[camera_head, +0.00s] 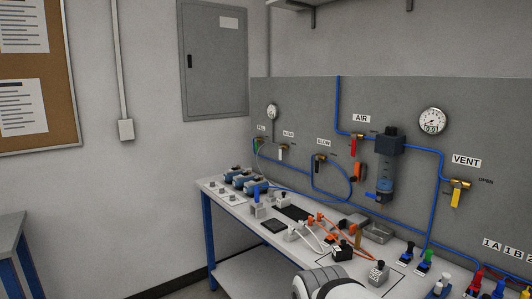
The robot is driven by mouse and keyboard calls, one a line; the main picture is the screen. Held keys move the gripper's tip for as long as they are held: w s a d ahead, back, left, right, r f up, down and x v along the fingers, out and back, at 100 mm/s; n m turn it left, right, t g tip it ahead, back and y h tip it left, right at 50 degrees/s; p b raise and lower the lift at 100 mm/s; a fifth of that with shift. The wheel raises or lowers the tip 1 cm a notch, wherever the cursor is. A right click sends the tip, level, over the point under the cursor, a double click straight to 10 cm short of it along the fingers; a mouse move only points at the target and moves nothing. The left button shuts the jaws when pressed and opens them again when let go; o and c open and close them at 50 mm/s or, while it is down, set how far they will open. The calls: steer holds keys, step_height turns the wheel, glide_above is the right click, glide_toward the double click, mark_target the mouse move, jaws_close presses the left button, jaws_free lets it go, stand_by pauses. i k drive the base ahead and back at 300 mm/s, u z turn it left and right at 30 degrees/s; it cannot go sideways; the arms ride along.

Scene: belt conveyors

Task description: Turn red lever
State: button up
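A red lever (353,147) points downward from a brass valve (358,136) on the grey back panel. The valve sits on a blue pipe, just below a sign reading AIR (361,118). An orange-red part (359,173) shows lower down, next to the filter bowl. A white and grey rounded part of my arm rises at the bottom middle, well below and apart from the red lever. My gripper does not show in this view.
A filter unit (389,141) stands right of the red lever. A yellow lever (456,198) hangs by the VENT sign (466,161). The blue-legged bench (215,189) below carries several fittings, cables and plugs. Two gauges are on the panel. A grey table (12,231) stands at left.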

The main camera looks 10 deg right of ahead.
mark_target(354, 136)
steer(key=u, duration=1.15)
steer(key=i, duration=2.7)
steer(key=z, duration=3.25)
steer(key=i, duration=1)
steer(key=z, duration=0.05)
